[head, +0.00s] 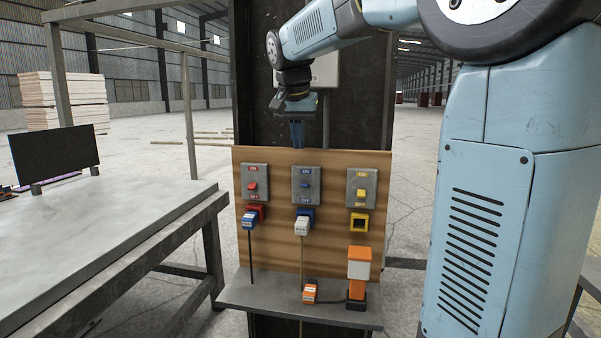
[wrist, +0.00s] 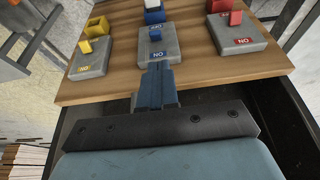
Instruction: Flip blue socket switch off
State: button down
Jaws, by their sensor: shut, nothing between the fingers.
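The blue switch (head: 305,185) is a small blue toggle on a grey plate (head: 298,196), in the middle of a wooden board. The plate has ON at its top and OFF at its bottom. I cannot tell clearly which way the toggle is tipped. Below it is a blue socket (head: 309,213) with a white plug (head: 301,227) in it. My gripper (head: 297,146) is shut and empty, pointing down at the board's top edge, above the blue switch. In the wrist view, the fingertips (wrist: 156,65) are near the ON edge of the blue switch's plate, with the blue toggle (wrist: 155,33) beyond them.
A red switch (head: 252,187) is left of the blue one and a yellow switch (head: 361,193) right of it. A shelf (head: 270,302) below carries an orange and white device (head: 358,270) and an orange plug (head: 310,291). A grey table (head: 110,235) stands at left.

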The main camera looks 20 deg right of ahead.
aim_at(301, 183)
dwell(0.3)
jog(key=x, duration=1)
jog(key=shift+a, duration=0.1)
jog(key=shift+a, duration=0.1)
jog(key=shift+t, duration=0.3)
